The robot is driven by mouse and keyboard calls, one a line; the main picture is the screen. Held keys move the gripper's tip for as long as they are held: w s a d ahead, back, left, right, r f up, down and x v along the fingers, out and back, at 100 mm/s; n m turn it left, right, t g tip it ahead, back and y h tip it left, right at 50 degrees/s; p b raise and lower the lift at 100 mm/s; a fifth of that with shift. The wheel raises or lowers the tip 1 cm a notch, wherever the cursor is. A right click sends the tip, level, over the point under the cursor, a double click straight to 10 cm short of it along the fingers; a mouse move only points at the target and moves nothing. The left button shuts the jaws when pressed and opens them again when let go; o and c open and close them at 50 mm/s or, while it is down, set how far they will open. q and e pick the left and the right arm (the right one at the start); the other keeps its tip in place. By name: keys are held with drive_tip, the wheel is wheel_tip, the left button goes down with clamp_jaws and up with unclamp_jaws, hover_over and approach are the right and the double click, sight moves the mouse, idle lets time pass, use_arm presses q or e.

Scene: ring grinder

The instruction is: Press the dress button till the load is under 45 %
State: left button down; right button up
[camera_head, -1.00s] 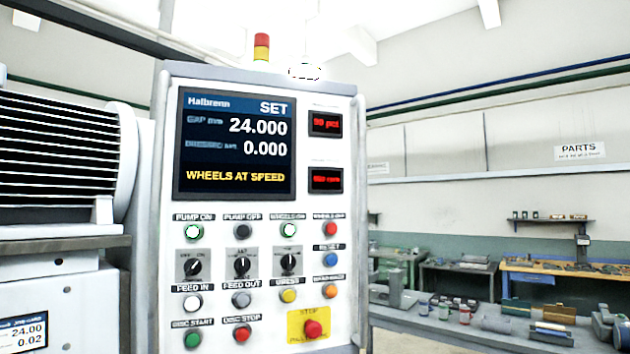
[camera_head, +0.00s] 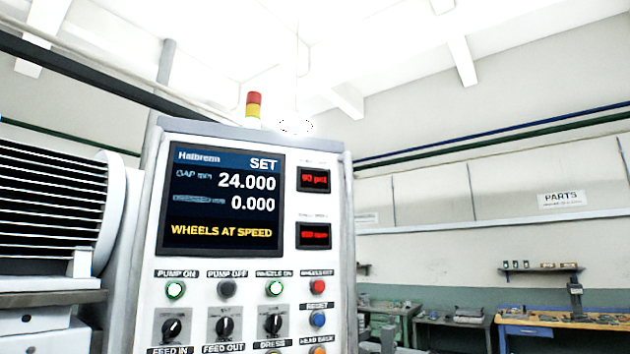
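The control panel (camera_head: 220,133) stands left of the middle. Its dress label (camera_head: 272,345) shows at the bottom edge of the picture, and only the top of the dress button can show below it. The upper red readout (camera_head: 314,179) seems to read a percentage in the 90s, but it is blurred. The lower red readout (camera_head: 314,235) is too blurred to read. The main screen (camera_head: 222,203) reads SET, gap 24.000, a second value 0.000 and WHEELS AT SPEED. Neither of my grippers is in view.
The pump on button (camera_head: 176,289) and wheels on button (camera_head: 275,288) are lit green. Dark selector knobs (camera_head: 226,326) sit below. A finned motor housing (camera_head: 50,215) stands close at the left. Benches, including a blue one (camera_head: 520,331), are far right.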

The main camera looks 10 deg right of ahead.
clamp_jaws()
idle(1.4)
